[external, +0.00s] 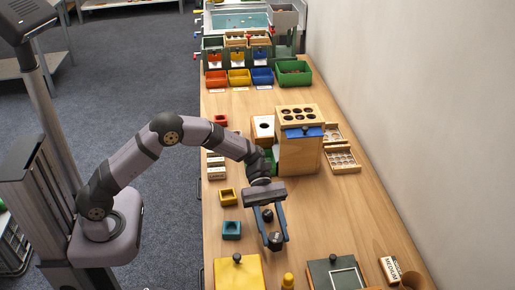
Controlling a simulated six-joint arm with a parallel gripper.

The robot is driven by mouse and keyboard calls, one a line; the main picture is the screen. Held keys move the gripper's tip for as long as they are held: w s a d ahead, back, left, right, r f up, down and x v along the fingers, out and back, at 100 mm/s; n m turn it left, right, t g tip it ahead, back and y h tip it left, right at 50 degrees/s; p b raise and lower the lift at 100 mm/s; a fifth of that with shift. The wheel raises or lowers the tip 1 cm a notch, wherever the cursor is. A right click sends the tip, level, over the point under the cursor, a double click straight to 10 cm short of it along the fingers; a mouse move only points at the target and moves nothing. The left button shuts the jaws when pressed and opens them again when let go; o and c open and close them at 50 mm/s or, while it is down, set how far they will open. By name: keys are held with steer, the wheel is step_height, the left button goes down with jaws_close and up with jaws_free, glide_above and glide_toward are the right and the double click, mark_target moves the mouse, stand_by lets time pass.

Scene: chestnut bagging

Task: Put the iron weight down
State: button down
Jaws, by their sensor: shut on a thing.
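My gripper (276,241) is over the near middle of the wooden table, pointing down. Its two fingers are shut on a small dark iron weight (275,238) at the fingertips. I cannot tell whether the weight touches the table or hangs just above it. Another small dark shape (267,214) shows between the fingers, further up; I cannot tell what it is.
A teal box (231,230) and a yellow box (227,197) stand left of my gripper. A yellow lidded board (238,272) and a dark green one (335,273) lie nearer. A wooden stand (299,155) is behind. The table right of my gripper (345,215) is clear.

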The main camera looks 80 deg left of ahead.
mark_target(273, 237)
steer(key=shift+f, duration=1.85)
steer(key=c, duration=1.1)
jaws_free()
steer(key=shift+f, duration=0.15)
steer(key=shift+a+r, duration=0.35)
steer(key=shift+a, duration=0.2)
steer(key=v, duration=1.1)
steer(key=shift+s, duration=0.1)
steer(key=shift+d, duration=0.15)
